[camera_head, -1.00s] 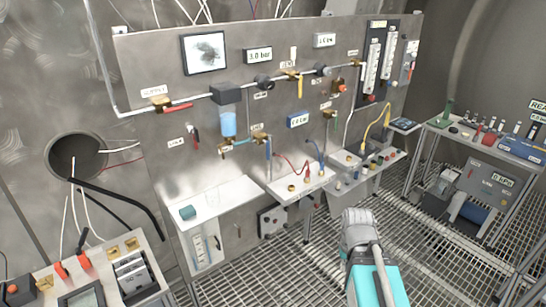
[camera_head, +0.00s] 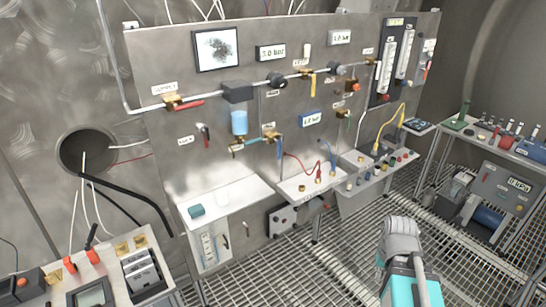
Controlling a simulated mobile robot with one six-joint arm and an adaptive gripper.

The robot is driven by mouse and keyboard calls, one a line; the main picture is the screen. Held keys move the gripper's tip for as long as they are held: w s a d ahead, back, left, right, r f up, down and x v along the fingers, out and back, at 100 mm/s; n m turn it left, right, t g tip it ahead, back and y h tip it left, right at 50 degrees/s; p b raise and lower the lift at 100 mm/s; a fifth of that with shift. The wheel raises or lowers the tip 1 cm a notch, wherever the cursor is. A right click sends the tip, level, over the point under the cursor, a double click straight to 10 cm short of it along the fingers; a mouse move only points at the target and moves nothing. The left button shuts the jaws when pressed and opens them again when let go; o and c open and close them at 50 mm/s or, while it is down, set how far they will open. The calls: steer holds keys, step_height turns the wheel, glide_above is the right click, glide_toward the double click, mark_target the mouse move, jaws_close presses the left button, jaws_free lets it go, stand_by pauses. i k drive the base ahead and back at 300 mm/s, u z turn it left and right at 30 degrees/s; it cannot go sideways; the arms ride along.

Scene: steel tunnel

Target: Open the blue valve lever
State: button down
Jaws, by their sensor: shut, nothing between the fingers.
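A brass valve (camera_head: 270,133) sits on the lower pipe run of the steel panel, right of a blue-filled bowl (camera_head: 239,123). A narrow blue lever-like part (camera_head: 279,150) hangs down at the valve's right side. Another thin blue part (camera_head: 254,141) runs nearly level to its left. Both are small, so I cannot tell for certain which is the valve lever. A grey and teal part of my own arm (camera_head: 402,240) shows at bottom right, well apart from the valve. My gripper's fingers do not show.
Red-handled supply valve (camera_head: 185,104) and a yellow handle (camera_head: 313,84) are on the upper pipe. White shelves (camera_head: 222,200) with red and blue cables jut out below. A side bench (camera_head: 470,135) stands right. Grating floor (camera_head: 335,265) is open in front.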

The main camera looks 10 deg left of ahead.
mark_target(278, 142)
steer(key=z, duration=0.05)
steer(key=i, duration=1)
steer(key=u, duration=0.05)
